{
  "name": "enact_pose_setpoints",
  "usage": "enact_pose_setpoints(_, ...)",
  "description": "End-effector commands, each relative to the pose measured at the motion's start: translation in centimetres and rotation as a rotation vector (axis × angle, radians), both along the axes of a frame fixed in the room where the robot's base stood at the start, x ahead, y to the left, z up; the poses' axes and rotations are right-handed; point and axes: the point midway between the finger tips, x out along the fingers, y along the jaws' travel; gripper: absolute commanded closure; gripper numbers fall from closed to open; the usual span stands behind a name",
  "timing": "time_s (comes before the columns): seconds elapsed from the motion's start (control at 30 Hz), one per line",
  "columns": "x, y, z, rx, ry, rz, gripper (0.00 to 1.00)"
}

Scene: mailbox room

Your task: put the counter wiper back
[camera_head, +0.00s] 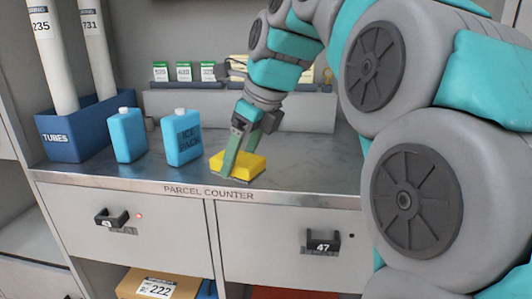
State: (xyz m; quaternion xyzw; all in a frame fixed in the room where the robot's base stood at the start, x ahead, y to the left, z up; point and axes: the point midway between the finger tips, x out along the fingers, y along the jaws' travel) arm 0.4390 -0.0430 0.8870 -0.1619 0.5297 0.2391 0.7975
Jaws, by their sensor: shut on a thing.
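My gripper (254,122) points down above the front part of the parcel counter (300,160). It is shut on the upper end of a slim green handle (231,152), which I take to be the counter wiper. The handle leans slightly and reaches down to the counter near its front edge. A yellow block (251,165) lies at the foot of the handle, partly hidden behind it. I cannot tell whether the block and handle are joined. The dark gripper parts hide the top of the handle.
A blue bin (72,135) labelled TUBES holds tall white tubes farther left. A grey raised ledge (185,106) with small green-and-white cards runs behind. Drawers with dark handles (322,241) are below.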

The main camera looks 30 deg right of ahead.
Motion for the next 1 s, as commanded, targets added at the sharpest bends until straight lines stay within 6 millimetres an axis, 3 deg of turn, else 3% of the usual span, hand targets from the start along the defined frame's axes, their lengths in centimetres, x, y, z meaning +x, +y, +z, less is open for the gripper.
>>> enact_pose_setpoints(0.5,7.0,-9.4,-1.1,0.000,0.001,-0.003,0.76)
enact_pose_setpoints(0.7,8.0,-11.0,-1.3,0.000,0.002,-0.001,0.76)
enact_pose_setpoints(1.0,8.1,-11.1,-2.8,0.001,0.002,-0.001,0.76)
